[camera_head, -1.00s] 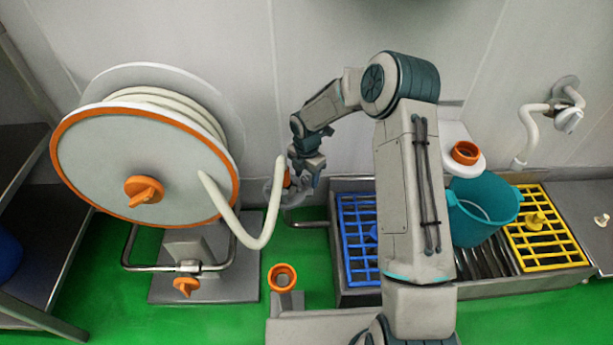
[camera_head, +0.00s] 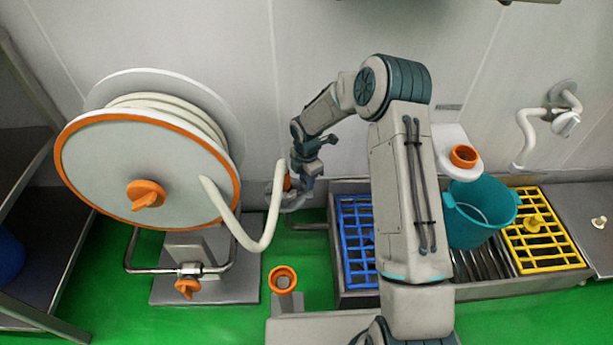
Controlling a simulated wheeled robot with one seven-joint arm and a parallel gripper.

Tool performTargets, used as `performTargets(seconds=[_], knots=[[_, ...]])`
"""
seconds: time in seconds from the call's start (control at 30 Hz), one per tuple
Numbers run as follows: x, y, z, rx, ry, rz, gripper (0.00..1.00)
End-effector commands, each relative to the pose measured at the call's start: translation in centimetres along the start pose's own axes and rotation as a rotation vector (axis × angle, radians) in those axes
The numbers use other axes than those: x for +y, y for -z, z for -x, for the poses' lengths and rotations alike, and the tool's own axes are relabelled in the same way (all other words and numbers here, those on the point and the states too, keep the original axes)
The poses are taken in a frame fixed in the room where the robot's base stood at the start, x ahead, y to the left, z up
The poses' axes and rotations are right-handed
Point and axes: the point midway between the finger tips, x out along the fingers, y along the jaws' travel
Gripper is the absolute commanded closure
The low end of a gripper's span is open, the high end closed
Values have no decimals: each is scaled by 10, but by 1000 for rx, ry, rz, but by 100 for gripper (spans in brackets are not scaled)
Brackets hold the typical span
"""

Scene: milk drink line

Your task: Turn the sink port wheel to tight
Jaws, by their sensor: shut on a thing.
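My gripper (camera_head: 284,190) is at the end of my arm, beside the upper end of the white hose that comes off the reel. It is shut on a small orange part, taken as the sink port wheel (camera_head: 288,183), of which only a sliver shows. The rest of the wheel and the port are hidden behind my gripper and the hose end. How tight the wheel is cannot be told from this view.
The hose reel (camera_head: 110,170) with an orange rim stands at left. A sink (camera_head: 352,297) at right holds a blue rack (camera_head: 356,222), a yellow rack (camera_head: 567,245) and a teal bucket (camera_head: 480,228). An orange ring (camera_head: 282,278) is on a post in front. Green floor lies between.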

Motion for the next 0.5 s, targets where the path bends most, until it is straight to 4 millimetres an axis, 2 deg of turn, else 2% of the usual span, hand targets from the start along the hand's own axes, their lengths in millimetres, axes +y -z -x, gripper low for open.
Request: performTargets(seconds=[0.5], knots=[[0, 0, 2, 0, -1, -488, 93]])
